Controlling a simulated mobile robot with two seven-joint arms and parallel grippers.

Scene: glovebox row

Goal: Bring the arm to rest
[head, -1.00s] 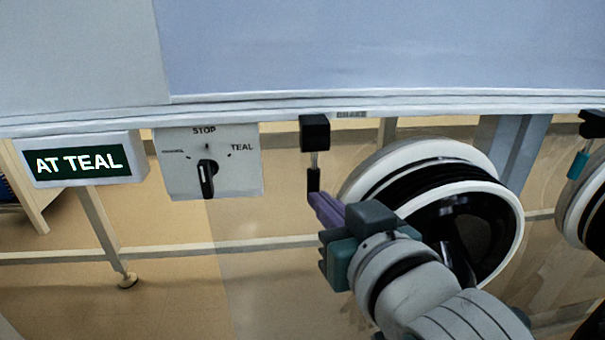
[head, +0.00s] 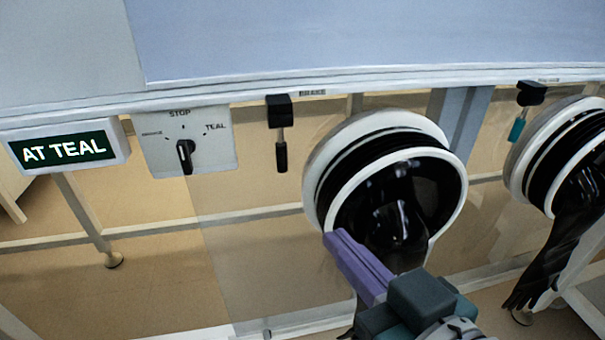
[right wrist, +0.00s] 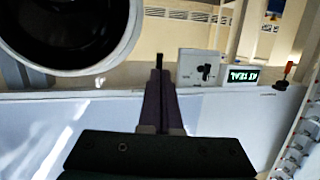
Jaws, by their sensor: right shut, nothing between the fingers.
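My right gripper (head: 338,246) comes in from the lower right of the head view. Its purple fingers are closed together with nothing between them. They show in front of the lower edge of a round white-rimmed glove port (head: 311,180) with a black glove inside. In the right wrist view the shut fingers (right wrist: 159,88) point away and touch nothing that I can make out. My left gripper is not in view.
A lit AT TEAL sign (head: 63,150) and a selector switch panel (head: 213,153) hang at left. A black-handled lever (head: 281,157) hangs left of the port. Another port (head: 522,150) with a dangling black glove (head: 560,235) and a teal-handled lever (head: 517,130) are at right.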

